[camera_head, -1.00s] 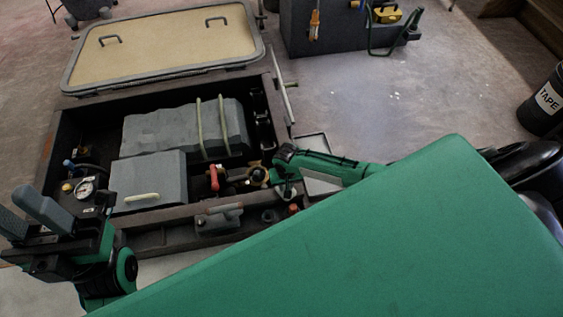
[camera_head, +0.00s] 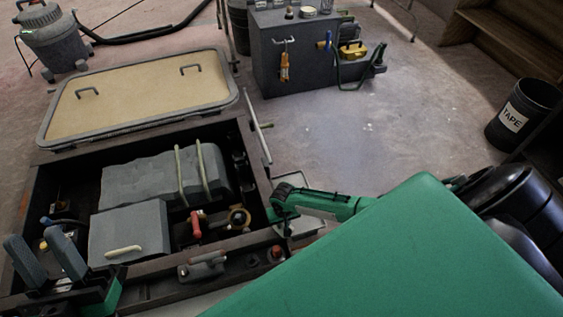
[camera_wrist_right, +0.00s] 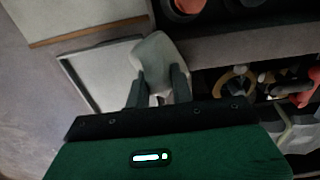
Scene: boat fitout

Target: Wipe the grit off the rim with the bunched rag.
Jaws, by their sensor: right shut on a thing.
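The rim (camera_head: 262,172) is a dark raised frame around an open hatch well; it also shows in the wrist view (camera_wrist_right: 235,45). My right gripper (camera_wrist_right: 158,80) is shut on a pale bunched rag (camera_wrist_right: 158,52), which sticks out past the fingertips beside the rim. I cannot tell whether the rag touches the rim. In the head view, the right gripper is at the well's right side, and the rag is mostly hidden. My left gripper (camera_head: 45,258) is open and empty over the well's near left corner, its fingers apart. I cannot make out the grit.
The well holds grey boxes (camera_head: 140,232), a red-handled valve (camera_head: 195,224) and a brass ring fitting (camera_head: 239,217). A shallow tray (camera_wrist_right: 84,76) lies beside the rim. The hatch lid (camera_head: 140,95) lies behind. A tape bin (camera_head: 522,112) stands right; floor between is clear.

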